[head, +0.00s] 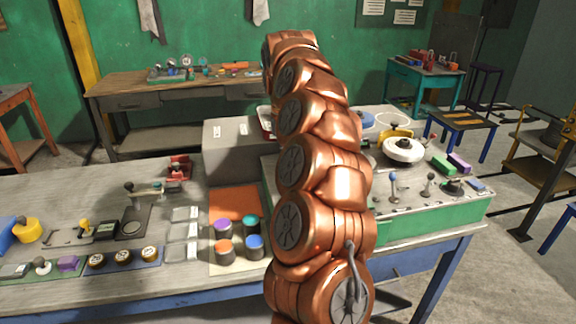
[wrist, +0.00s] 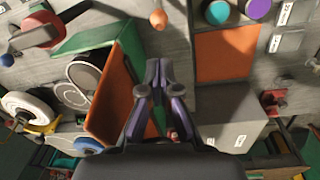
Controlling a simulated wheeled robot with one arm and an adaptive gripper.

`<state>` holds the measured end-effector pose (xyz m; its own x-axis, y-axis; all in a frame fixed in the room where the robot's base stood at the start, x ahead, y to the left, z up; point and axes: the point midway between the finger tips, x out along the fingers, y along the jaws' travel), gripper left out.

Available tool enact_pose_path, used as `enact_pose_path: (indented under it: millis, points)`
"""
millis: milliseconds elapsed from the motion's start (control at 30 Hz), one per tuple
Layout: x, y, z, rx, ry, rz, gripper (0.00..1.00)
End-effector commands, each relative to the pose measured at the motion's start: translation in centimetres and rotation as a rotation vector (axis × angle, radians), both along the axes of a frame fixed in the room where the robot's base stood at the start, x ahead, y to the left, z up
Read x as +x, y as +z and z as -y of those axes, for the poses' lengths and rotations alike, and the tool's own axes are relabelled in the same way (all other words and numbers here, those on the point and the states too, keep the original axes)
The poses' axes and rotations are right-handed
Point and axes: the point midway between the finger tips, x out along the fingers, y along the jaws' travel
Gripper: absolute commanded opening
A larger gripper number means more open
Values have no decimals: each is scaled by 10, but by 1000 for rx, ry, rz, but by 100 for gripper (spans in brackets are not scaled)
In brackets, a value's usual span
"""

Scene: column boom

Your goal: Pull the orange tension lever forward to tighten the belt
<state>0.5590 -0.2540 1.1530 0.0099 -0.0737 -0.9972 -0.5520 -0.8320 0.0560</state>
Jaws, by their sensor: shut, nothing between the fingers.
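My gripper (wrist: 159,66) is in the lower middle of the wrist view, its two dark purple-grey fingers together and empty. An orange rounded knob (wrist: 158,18) stands beyond the fingertips, apart from them; it may be the tension lever's end, but I cannot tell. A tilted orange panel (wrist: 112,92) with a green edge lies left of the fingers. No belt can be made out clearly. In the head view my copper arm covers the middle of the bench, and my gripper cannot be made out there.
A green-sided console (head: 430,221) carries small levers (head: 393,183) and a white wheel (head: 403,150) to the right.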

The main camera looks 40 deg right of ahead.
Motion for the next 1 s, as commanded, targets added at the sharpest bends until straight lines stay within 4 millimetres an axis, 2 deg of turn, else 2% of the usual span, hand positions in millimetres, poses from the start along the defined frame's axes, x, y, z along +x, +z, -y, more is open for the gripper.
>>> enact_pose_path:
  millis: [267, 700, 1000]
  points:
    - [0, -24, 1, 3, 3, -1, 0]
    - [0, -77, 5, 2, 2, -1, 0]
    - [1, -92, 7, -1, 1, 1, 0]
